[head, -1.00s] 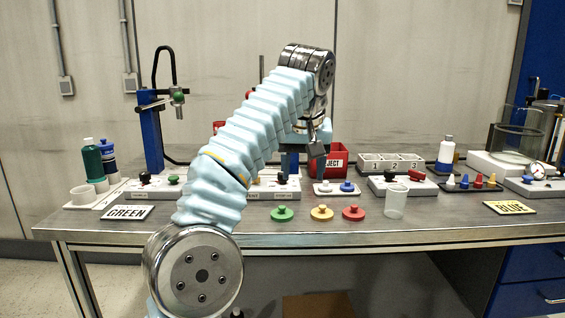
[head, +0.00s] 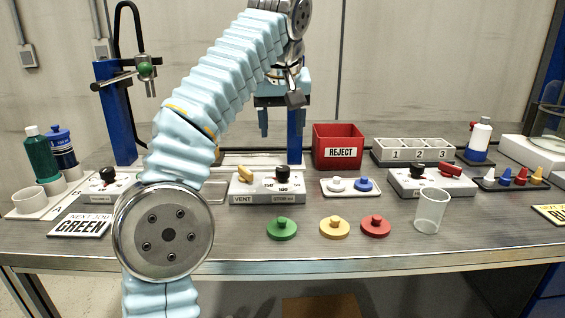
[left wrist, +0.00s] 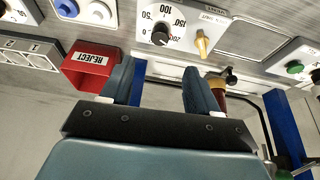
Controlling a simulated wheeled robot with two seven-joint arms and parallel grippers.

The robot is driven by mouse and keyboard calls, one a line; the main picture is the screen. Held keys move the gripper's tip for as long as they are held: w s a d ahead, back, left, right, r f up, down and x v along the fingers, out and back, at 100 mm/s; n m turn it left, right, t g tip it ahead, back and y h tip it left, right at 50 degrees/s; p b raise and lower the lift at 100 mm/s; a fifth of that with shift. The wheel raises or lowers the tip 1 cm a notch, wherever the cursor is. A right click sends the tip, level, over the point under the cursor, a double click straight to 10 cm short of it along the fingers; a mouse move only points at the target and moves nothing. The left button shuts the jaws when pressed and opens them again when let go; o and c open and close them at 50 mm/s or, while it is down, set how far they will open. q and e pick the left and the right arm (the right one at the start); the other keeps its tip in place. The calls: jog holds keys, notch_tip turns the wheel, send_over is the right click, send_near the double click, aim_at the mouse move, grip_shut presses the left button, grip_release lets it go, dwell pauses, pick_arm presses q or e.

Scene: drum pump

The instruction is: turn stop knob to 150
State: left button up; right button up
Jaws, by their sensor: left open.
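The stop box (head: 267,192) stands mid-table, with a black knob (head: 283,175) on its right and a yellow lever (head: 245,174) on its left. In the left wrist view the black knob (left wrist: 160,38) appears upside down, beside a printed dial reading 50, 100, 150 and 200. Its exact pointer setting is too small to tell. My left gripper (head: 281,125) is above and behind the box, fingers pointing down, apart and empty. In the left wrist view its fingertips (left wrist: 160,80) are spread, clear of the knob. My right gripper is not in view.
A red reject bin (head: 338,150) stands right of the gripper, with a blue post (head: 296,140) just behind it. A tray with white and blue knobs (head: 350,187) is right of the box. Green (head: 282,228), yellow (head: 334,227) and red (head: 375,226) discs lie in front.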

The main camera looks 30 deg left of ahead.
aim_at(283, 168)
pick_arm(q)
jog(key=x, duration=1.2)
jog(key=shift+s, duration=0.1)
jog(key=shift+r, duration=0.1)
jog(key=c, duration=1)
jog(key=shift+n, duration=0.3)
jog(key=n, duration=0.2)
jog(key=n+g+y, duration=0.1)
jog(key=n, duration=0.1)
jog(key=shift+d+n+y, duration=0.2)
jog(key=shift+n+y, duration=0.1)
jog(key=n, duration=0.2)
jog(key=n+g, duration=0.2)
jog(key=n, duration=0.1)
jog(key=shift+w+n+y, duration=0.25)
jog(key=shift+n+y, duration=0.05)
jog(key=shift+y, duration=0.1)
jog(key=shift+g, duration=0.3)
